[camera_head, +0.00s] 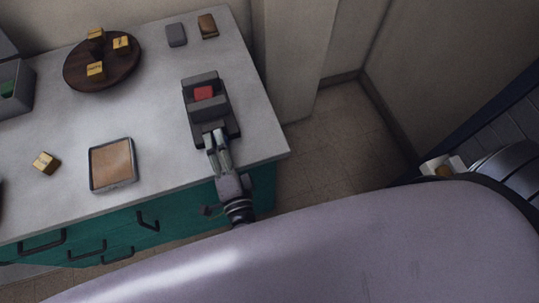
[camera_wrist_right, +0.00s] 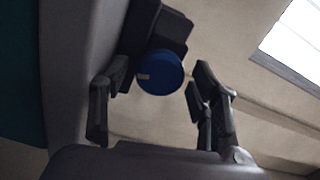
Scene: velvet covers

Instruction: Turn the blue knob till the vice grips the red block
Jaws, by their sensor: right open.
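The dark vice (camera_head: 213,108) stands near the right end of the grey counter. The red block (camera_head: 204,93) sits between its jaws; I cannot tell from here whether both jaws touch it. My right gripper (camera_head: 214,140) is at the near end of the vice in the head view. In the right wrist view the blue knob (camera_wrist_right: 161,73) shows just beyond the open fingers of my right gripper (camera_wrist_right: 155,92), roughly between them, with a small pale mark on its left. The knob is hidden in the head view. My left gripper is not in view.
The counter (camera_head: 160,100) also holds a round wooden board (camera_head: 76,78) with several small wooden blocks, a loose block (camera_head: 46,163), a brown-topped tray (camera_head: 112,164), and a grey (camera_head: 176,35) and a brown piece (camera_head: 208,26). The counter's right edge is close to the vice.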

